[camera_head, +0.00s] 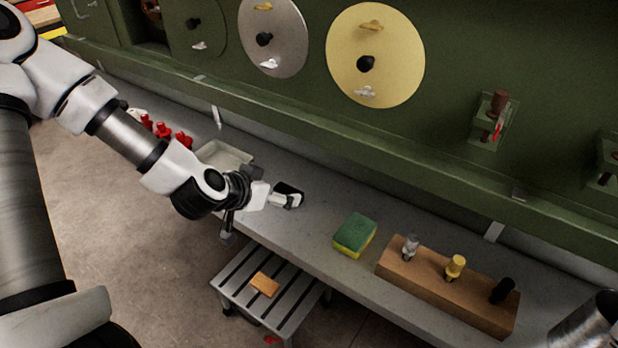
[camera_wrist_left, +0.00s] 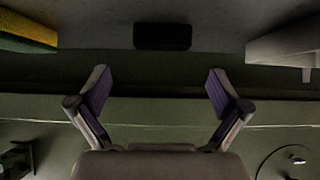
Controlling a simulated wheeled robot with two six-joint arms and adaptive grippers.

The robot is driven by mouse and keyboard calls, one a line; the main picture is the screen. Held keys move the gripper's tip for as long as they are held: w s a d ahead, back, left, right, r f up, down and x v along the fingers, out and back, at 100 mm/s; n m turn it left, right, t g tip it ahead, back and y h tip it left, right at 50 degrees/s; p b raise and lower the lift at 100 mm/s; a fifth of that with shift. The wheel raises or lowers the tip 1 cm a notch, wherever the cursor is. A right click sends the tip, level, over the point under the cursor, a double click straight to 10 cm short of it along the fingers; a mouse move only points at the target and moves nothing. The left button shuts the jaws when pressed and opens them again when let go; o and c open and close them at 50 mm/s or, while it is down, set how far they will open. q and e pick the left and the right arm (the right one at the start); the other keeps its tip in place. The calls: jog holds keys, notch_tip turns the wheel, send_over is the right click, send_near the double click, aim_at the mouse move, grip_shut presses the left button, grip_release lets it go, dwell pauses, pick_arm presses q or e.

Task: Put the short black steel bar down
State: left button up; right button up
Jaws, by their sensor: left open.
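The short black steel bar (camera_wrist_left: 162,36) lies on the grey bench in the left wrist view, beyond my fingertips and between the sponge and the tray. In the head view a dark piece that looks like the bar (camera_head: 288,187) shows just behind my left fingers, partly hidden by them. My left gripper (camera_head: 290,200) is open over the bench. In the wrist view the left gripper's two fingers (camera_wrist_left: 160,90) are wide apart with nothing between them. The right gripper is in neither view.
A green and yellow sponge (camera_head: 355,235) and a wooden block (camera_head: 440,290) with three pegs stand right on the bench. A pale tray (camera_head: 226,157) and red items (camera_head: 165,131) are left. A slatted stool (camera_head: 240,285) bears a small wooden piece. A green panel (camera_head: 460,60) rises behind.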

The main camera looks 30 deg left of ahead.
aim_at(288, 190)
pick_arm(q)
jog(key=shift+w+a+f, duration=0.1)
jog(key=shift+w+f, duration=0.15)
jog(key=shift+w, duration=0.25)
jog(key=shift+f+b, duration=0.15)
jog(key=shift+b, duration=0.3)
jog(key=shift+w+f, duration=0.1)
jog(key=shift+f, duration=0.35)
jog(key=x, duration=0.5)
jog(key=shift+r+b, duration=0.1)
jog(key=shift+b, duration=0.2)
jog(key=shift+r, duration=0.2)
jog(key=shift+s, duration=0.35)
jog(key=c, duration=0.4)
jog(key=shift+w, duration=0.1)
jog(key=c, duration=1.3)
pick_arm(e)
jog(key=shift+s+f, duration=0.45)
